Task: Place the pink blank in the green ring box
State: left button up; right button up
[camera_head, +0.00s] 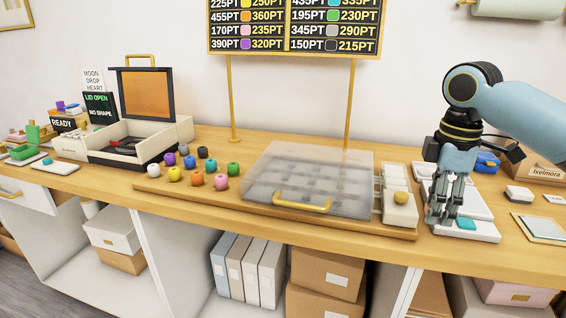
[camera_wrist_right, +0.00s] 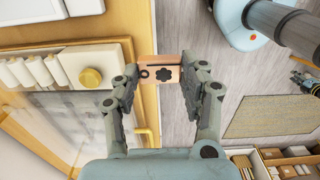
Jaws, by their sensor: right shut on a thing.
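My right gripper (camera_head: 450,218) points down over a white tray (camera_head: 485,234) at the right of the counter. In the right wrist view my right gripper (camera_wrist_right: 160,88) is shut on a copper-pink plate (camera_wrist_right: 145,83) with a dark flower mark and a small ring mark. I cannot tell whether this plate is the pink blank; the fingers hide it in the head view. A small pink bead (camera_head: 221,182) sits in the bead group. Small green items, one upright (camera_head: 33,133) and one flat (camera_head: 22,152), stand at the far left; I cannot tell whether either is the green ring box.
A teal piece (camera_head: 467,224) lies on the white tray by my fingers. A clear-lidded case (camera_head: 300,170) with a gold handle fills the middle of the counter. An open-lidded machine (camera_head: 125,145) with signs stands at the left. A framed card (camera_head: 543,227) lies at the right.

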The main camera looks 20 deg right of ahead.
aim_at(26, 154)
jog(key=i, duration=1.5)
